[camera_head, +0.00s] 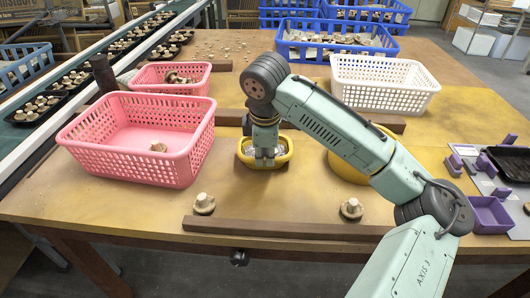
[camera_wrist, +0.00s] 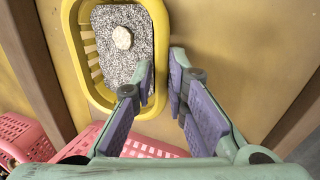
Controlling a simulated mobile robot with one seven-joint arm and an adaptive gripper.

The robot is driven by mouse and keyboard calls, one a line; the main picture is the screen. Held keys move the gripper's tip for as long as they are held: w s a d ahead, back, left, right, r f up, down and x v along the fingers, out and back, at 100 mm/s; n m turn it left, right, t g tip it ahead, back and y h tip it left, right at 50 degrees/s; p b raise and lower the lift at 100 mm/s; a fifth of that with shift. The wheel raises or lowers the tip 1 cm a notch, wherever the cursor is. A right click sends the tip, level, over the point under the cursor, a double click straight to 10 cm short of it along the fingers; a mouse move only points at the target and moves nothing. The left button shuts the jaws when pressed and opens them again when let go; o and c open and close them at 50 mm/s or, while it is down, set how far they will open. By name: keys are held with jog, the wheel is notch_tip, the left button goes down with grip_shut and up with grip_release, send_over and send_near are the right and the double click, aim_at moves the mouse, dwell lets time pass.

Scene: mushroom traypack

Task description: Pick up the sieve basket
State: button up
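The sieve basket, which I take to be the small yellow basket (camera_head: 247,160), stands on the table in the middle of the head view. In the wrist view the yellow basket (camera_wrist: 72,42) shows slotted side walls and a grey speckled bottom with one pale piece (camera_wrist: 122,37) on it. My gripper (camera_head: 265,158) points down at the basket. In the wrist view my gripper (camera_wrist: 163,66) is open, with one finger over the inside of the basket and the other outside its right rim. The rim lies between the fingertips; I cannot tell whether they touch it.
A large pink basket (camera_head: 128,172) and a smaller pink one (camera_head: 150,88) stand to the left. A yellow bowl (camera_head: 345,168) is partly behind my arm. A white basket (camera_head: 385,85) stands at right. Wooden bars (camera_head: 285,229) and single mushrooms (camera_head: 204,203) lie in front.

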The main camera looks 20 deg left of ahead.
jog(key=shift+x, duration=1.3)
jog(key=shift+c, duration=0.5)
grip_shut()
jog(key=shift+r, duration=0.1)
